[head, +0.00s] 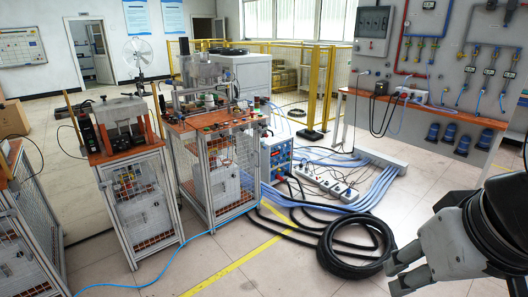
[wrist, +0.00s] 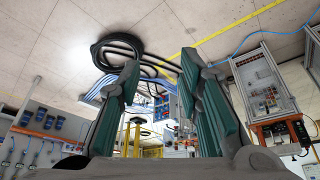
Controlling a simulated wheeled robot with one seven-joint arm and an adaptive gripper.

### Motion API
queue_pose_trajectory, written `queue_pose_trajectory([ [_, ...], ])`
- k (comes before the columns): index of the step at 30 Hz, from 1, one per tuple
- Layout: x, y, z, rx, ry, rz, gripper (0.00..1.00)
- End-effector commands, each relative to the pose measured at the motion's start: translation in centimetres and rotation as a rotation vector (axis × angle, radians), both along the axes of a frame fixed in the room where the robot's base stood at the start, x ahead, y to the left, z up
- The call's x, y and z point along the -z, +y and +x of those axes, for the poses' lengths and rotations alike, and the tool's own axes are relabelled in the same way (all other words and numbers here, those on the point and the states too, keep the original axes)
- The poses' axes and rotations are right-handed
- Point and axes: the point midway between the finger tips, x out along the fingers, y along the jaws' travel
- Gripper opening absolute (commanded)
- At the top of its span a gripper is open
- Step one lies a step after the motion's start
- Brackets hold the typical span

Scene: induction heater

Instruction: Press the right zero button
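I cannot make out the right zero button in either view; any buttons are too small to tell apart. A bench machine (head: 118,123) stands on the left wooden-topped cart. A larger machine (head: 205,80) stands on the middle cart, with small controls along its front. A box with a blue front panel (head: 277,155) stands beside that cart. My gripper (head: 394,273) is at the lower right in the head view, apart from the machines. In the wrist view my gripper (wrist: 160,60) shows two separated green-sided fingers, open and with nothing between them.
A coiled black hose (head: 355,247) lies on the floor by my gripper, with power strips (head: 327,184) and blue cables behind it. A yellow fence (head: 323,85) stands at the back. A wall panel with a bench (head: 425,105) is at the right. The front floor is mostly clear.

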Motion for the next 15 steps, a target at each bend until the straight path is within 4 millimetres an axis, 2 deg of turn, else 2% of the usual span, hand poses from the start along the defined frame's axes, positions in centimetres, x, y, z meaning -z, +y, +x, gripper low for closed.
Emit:
queue_pose_trajectory([
  [1,0.00,0.00,0.00,0.000,0.000,0.000,0.15],
  [3,0.00,0.00,0.00,0.000,0.000,0.000,0.00],
  [15,0.00,0.00,0.00,0.000,0.000,0.000,0.00],
])
